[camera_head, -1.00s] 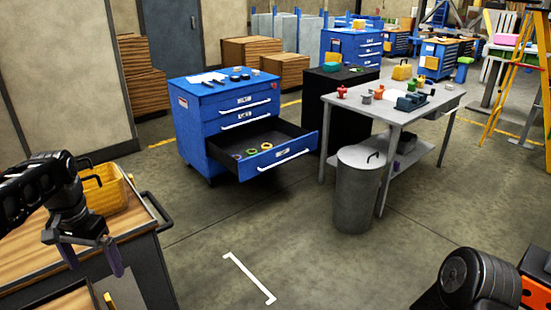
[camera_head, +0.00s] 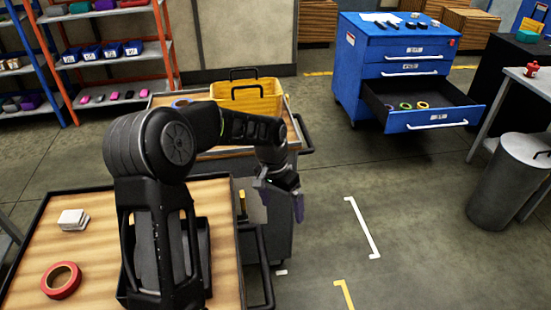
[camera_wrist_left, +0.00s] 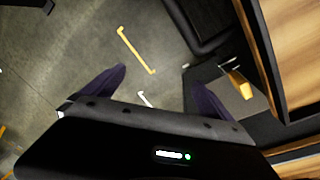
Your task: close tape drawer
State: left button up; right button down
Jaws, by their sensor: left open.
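The tape drawer (camera_head: 426,120) is the lowest drawer of the blue tool cabinet (camera_head: 347,65). It stands pulled far out, with a white handle on its blue front. Several small tape rolls (camera_head: 406,106), green and yellow among them, lie inside it. My left gripper (camera_head: 285,205) is open and empty, pointing down in front of the wooden-topped cart, well short of the drawer. In the left wrist view its two purple fingertips (camera_wrist_left: 148,88) are spread apart over the floor. My right gripper is not in view.
A wooden-topped cart (camera_head: 222,180) with a yellow toolbox (camera_head: 246,97) stands close to my left arm. A red tape roll (camera_head: 61,280) lies on the nearer wooden top. A grey bin (camera_head: 508,185) stands at the right. The floor before the drawer is clear.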

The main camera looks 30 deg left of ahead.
pick_arm(q)
jog(key=s+d+f+h, duration=0.2)
jog(key=s+d+f, duration=0.2)
jog(key=d+f, duration=0.85)
jog(key=s+d+f+n, duration=0.1)
jog(key=s+d+f, duration=0.5)
jog(key=s, duration=0.3)
jog(key=s+d+f+n, duration=0.2)
jog(key=s+d+f, duration=0.3)
jog(key=s, duration=0.5)
jog(key=shift+s+d+f+h, duration=0.3)
jog(key=shift+d+f, duration=0.1)
jog(key=shift+d, duration=0.1)
jog(key=shift+c, duration=0.6)
